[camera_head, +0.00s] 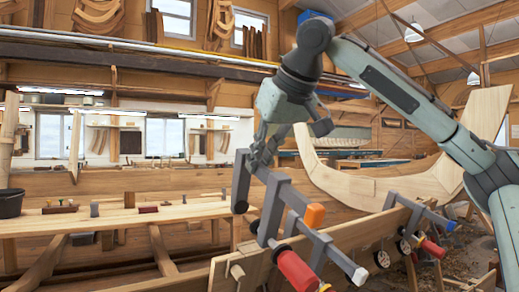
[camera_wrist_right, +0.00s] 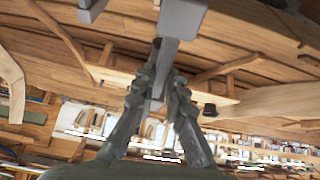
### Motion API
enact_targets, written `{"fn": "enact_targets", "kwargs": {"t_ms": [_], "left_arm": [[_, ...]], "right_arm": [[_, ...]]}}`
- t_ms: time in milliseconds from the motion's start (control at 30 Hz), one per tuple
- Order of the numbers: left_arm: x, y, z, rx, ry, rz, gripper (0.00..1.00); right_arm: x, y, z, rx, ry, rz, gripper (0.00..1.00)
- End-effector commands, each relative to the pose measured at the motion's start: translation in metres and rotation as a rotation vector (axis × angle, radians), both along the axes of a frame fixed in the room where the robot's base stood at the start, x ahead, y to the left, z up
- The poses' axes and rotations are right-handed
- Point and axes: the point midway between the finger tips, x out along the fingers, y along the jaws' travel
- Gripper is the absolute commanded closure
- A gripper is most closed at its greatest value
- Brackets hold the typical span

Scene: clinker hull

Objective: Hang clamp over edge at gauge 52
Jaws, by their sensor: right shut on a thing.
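In the right wrist view the fingers (camera_wrist_right: 160,88) close around the clamp's grey bar (camera_wrist_right: 181,18). My left gripper is not in view.
A second clamp (camera_head: 408,205) with a red handle sits on the plank's edge farther right. A wooden bench (camera_head: 150,217) with small tools and a black bucket (camera_head: 10,203) stands at the left. A large curved wooden piece (camera_head: 380,188) rises behind the plank.

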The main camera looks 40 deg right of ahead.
Motion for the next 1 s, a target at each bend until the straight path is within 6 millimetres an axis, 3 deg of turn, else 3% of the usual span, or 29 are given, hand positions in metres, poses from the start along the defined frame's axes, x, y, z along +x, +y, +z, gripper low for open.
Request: {"fn": "enact_targets", "kwargs": {"t_ms": [1000], "left_arm": [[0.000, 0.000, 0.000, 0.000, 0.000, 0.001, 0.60]], "right_arm": [[0.022, -0.007, -0.086, 0.000, -0.004, 0.000, 1.00]]}}
